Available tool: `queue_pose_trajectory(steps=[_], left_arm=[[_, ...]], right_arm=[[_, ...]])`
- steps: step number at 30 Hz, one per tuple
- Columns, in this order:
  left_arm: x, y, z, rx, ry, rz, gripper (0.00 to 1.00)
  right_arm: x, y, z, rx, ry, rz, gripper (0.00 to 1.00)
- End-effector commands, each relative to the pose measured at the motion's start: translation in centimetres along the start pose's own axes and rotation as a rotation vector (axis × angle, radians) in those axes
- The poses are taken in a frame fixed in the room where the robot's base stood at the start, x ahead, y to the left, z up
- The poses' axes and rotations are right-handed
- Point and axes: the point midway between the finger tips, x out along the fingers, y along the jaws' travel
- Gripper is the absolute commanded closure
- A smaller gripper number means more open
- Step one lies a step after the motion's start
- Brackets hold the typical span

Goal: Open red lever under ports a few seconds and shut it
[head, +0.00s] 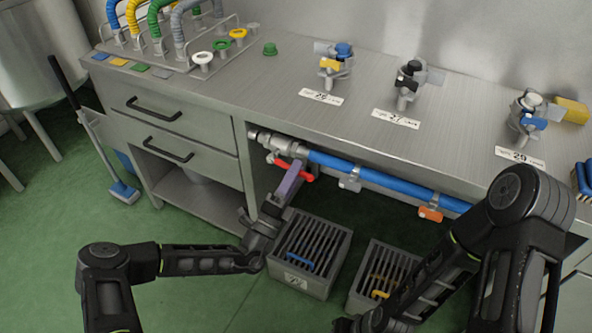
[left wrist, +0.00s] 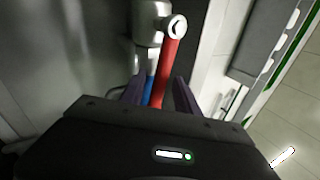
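The red lever (head: 296,172) sits on a metal valve (head: 283,146) at the left end of a blue pipe, below the counter edge. In the left wrist view the lever (left wrist: 171,65) runs from the round valve end down between my gripper's fingers. My left gripper (head: 291,184) is at the lever from below, its purple fingers overlapping the lever's end in the head view. In the left wrist view the fingers (left wrist: 157,92) stand apart, with a gap beside the lever; contact is not clear. My right arm reaches down at the lower right; its fingertips are not visible.
The blue pipe (head: 384,180) also carries a grey lever (head: 350,182) and an orange lever (head: 430,214). The steel counter (head: 270,85) holds several labelled taps. Two slatted grey crates (head: 312,254) (head: 380,268) stand on the floor below. Drawers (head: 172,125) are at the left.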

Motion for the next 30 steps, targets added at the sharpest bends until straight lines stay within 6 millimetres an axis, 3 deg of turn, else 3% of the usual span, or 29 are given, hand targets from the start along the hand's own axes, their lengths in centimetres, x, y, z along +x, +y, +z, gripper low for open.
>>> queue_pose_trajectory(steps=[13, 30], left_arm=[[-6.6, 0.1, 0.1, -0.001, -0.002, 0.001, 0.62], [-7.2, 0.0, 0.0, 0.0, -0.001, 0.0, 0.62]], right_arm=[[0.3, 0.1, 0.0, 0.0, 0.0, 0.0, 0.69], [0.3, 0.1, 0.0, 0.0, 0.0, 0.0, 0.69]])
